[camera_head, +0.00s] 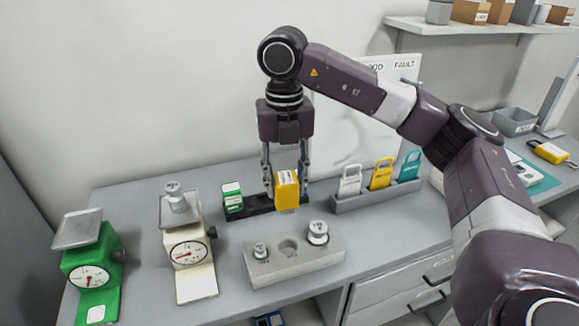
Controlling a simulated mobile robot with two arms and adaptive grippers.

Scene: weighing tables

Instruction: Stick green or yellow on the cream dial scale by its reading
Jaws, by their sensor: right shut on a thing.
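The cream dial scale (188,252) stands left of centre on the table. A metal weight (176,199) sits on its pan; its dial shows a red needle, but the reading is too small to tell. My right gripper (286,181) is shut on a yellow block (286,190), held upright above the black tray (262,207). A green block (232,198) with a white label stands at that tray's left end. The green dial scale (88,267) at far left has an empty pan and a whitish label on its base. My left gripper is not in view.
A grey weight block (290,262) with two metal weights and an empty hollow stands in front. A grey rack (376,197) holds white, yellow and teal tags. A whiteboard (404,70) stands behind it. Drawers are below the table's right side.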

